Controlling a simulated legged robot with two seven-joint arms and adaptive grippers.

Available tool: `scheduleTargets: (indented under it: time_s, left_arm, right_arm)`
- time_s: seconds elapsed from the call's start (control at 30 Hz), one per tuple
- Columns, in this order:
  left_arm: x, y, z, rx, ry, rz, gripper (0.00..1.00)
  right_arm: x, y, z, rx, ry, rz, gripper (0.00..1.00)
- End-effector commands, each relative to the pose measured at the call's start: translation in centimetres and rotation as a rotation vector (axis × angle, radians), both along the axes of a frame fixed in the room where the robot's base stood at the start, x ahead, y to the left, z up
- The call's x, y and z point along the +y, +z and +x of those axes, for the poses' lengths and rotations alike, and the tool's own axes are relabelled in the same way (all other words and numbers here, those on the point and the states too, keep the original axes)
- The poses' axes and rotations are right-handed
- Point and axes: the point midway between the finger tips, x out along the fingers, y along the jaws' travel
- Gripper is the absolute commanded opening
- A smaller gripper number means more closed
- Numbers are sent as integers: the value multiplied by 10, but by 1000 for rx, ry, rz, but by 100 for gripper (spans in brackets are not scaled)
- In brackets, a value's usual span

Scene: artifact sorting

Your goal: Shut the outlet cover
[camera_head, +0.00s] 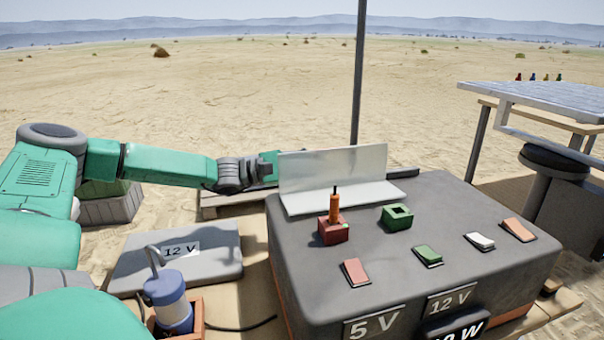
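The outlet cover (335,167) is a pale grey metal panel standing upright, open, at the back of the dark box (300,240). Its lower flange lies on the box top, behind a red outlet (333,232) and a green outlet (397,216). An orange plug (334,208) stands in the red outlet; the green outlet is empty. My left arm reaches in from the left, and my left gripper (270,165) is at the cover's left edge, partly behind it. Its fingers are hidden, so I cannot tell whether they touch the cover. My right gripper is not in view.
Red, green, white and orange switches (481,241) sit on the box's front top. A grey 12 V case (215,262) and a blue-and-white lantern-like object (170,303) stand at left. A thin pole (358,80) rises behind the cover. A solar panel (550,98) stands at right.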

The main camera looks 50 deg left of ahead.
Motion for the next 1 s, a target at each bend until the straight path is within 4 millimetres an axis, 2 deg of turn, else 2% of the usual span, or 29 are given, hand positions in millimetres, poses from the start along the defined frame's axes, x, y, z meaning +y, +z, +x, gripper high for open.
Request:
scheduleTargets:
  time_s: [0.03,0.2,0.73,1.0]
  left_arm:
    - [-4,13,-3,-7,0,-5,0]
    - [-15,23,-9,-6,1,-5,0]
    - [-20,24,-11,-5,1,2,0]
    - [-13,34,-12,-28,1,50,0]
  right_arm:
    - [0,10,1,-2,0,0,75]
    - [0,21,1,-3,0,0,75]
    - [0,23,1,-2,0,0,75]
    - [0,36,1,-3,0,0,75]
